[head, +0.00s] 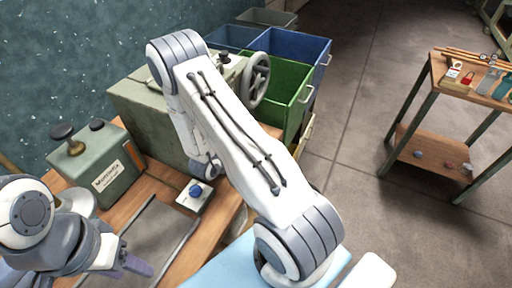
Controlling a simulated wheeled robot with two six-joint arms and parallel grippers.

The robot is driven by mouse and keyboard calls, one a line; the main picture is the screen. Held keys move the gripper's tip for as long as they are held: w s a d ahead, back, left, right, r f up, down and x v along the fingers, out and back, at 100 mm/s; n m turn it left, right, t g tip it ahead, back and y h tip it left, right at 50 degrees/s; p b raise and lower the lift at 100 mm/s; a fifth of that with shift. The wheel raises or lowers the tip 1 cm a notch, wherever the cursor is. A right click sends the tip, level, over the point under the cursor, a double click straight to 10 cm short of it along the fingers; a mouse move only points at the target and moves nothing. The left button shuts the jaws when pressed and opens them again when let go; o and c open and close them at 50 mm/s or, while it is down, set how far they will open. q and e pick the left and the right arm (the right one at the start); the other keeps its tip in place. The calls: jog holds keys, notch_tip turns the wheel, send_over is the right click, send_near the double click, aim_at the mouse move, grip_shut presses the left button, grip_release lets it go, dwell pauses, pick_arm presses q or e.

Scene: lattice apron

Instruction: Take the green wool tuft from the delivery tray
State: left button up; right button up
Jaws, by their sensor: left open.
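I see no green wool tuft in the head view. A shallow grey tray-like bed with metal side rails (178,245) lies on the wooden bench at the lower left; I cannot tell whether it is the delivery tray. My left gripper (138,266) is over its near left part, open, with dark fingers pointing right. Nothing shows between the fingers. My other arm crosses the middle of the view and hides part of the bench; its gripper is not visible.
A green-grey labelled machine (98,172) and a small box with a blue button (195,195) stand on the bench. A handwheel (256,80) is behind my arm. Green (285,92) and blue (300,50) bins stand beyond. A wooden side table (430,160) is at right, with open floor between.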

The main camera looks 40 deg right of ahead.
jog(key=shift+w+d+f, duration=0.1)
jog(key=shift+d+f, duration=0.15)
jog(key=shift+d, duration=0.15)
grip_shut()
jog(key=shift+r, duration=0.1)
